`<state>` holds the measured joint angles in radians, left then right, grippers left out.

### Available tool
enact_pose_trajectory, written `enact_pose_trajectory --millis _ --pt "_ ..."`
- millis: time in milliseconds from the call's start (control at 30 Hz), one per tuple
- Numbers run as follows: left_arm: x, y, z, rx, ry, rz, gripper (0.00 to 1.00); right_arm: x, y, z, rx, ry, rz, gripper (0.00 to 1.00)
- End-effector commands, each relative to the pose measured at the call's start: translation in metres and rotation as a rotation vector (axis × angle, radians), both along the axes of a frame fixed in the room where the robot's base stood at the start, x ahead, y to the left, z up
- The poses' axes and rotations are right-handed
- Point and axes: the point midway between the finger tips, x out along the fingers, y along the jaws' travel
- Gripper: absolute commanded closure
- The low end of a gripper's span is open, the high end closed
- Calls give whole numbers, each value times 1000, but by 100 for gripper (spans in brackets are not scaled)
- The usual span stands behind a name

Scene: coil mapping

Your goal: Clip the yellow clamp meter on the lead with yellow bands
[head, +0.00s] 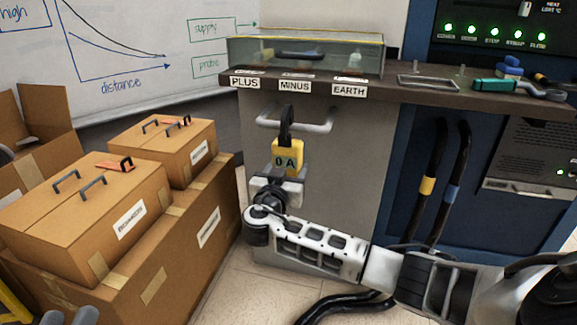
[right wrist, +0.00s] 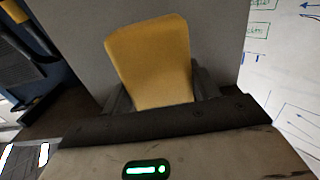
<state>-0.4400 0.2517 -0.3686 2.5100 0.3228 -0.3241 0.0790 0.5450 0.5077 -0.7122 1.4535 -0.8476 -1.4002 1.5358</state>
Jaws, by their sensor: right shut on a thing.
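The yellow clamp meter (head: 287,155) shows "0 A" and stands upright with its black jaw at the top. My right gripper (head: 279,181) is shut on its lower part. The meter's yellow body fills the middle of the right wrist view (right wrist: 152,62). The black jaw overlaps the cabinet's metal handle bar; I cannot tell whether it is around the bar or in front of it. The lead with a yellow band (head: 428,186) hangs against the blue cabinet to the right, apart from the meter. My left gripper is not clearly in view.
A black lead with a blue band (head: 450,193) hangs just right of the yellow-banded one. The bench top (head: 385,88) juts out above, with PLUS, MINUS and EARTH labels. Cardboard boxes (head: 95,200) fill the left. My right forearm crosses below the leads.

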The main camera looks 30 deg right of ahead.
Motion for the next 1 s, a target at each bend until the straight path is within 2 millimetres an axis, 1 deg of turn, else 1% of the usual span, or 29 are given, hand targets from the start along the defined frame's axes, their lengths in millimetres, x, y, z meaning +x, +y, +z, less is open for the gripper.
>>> enact_pose_trajectory --millis 800,1000 --pt "0 0 9 0 0 0 64 -26 32 1 1 -2 1 71" --pt "0 0 10 0 0 0 64 -31 36 2 0 -4 -1 71"
